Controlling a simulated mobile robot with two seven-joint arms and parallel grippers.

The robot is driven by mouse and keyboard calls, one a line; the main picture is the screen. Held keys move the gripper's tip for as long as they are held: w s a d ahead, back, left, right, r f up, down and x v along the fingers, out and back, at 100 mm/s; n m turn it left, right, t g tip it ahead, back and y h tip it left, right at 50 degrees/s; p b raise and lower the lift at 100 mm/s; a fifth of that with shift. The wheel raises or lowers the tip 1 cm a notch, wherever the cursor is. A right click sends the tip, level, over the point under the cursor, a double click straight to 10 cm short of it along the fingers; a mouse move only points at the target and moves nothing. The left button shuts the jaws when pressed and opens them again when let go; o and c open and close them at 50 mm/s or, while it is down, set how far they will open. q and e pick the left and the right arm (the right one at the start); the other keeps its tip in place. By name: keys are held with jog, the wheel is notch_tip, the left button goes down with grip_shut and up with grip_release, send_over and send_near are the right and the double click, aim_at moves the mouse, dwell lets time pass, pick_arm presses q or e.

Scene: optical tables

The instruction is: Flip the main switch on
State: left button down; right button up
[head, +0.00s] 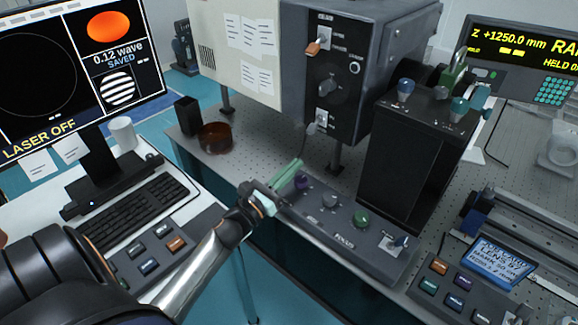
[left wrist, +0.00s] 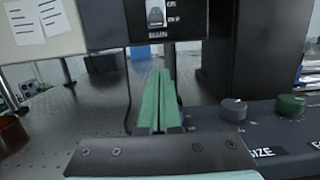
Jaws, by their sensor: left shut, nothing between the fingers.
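A dark control panel (head: 345,85) faces me on the grey cabinet. It bears an upper toggle switch with an orange tip (head: 313,47) and a lower toggle switch with a grey lever (head: 314,127). The lower switch plate shows at the top of the left wrist view (left wrist: 155,14). My left gripper (head: 296,166) is shut and empty, its green fingers together, below and to the left of the lower switch, apart from it. Its fingers also show in the left wrist view (left wrist: 160,90). My right gripper is out of view.
A knob box (head: 345,235) with purple, grey and green knobs lies beneath and right of my left gripper. A brown dish (head: 216,138) stands left of the panel. A black open-sided box (head: 400,160) stands right. The monitor (head: 60,75) reads LASER OFF.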

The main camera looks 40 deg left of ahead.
aim_at(321, 130)
pick_arm(q)
jog(key=x, duration=0.6)
jog(key=shift+w+d+r+p, duration=0.1)
jog(key=shift+w+p, duration=0.2)
jog(key=shift+p, duration=0.1)
jog(key=r+p, duration=0.1)
jog(key=s+r+p, duration=0.1)
jog(key=r, duration=0.1)
jog(key=shift+s, duration=0.2)
jog(key=shift+s+r, duration=0.15)
jog(key=shift+s, duration=0.05)
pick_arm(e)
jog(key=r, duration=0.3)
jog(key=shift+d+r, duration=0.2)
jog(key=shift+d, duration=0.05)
pick_arm(q)
jog(key=shift+a, duration=0.2)
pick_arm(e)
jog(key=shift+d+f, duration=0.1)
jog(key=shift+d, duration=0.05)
pick_arm(q)
jog(key=shift+s+d+r, duration=0.1)
jog(key=shift+s+r, duration=0.05)
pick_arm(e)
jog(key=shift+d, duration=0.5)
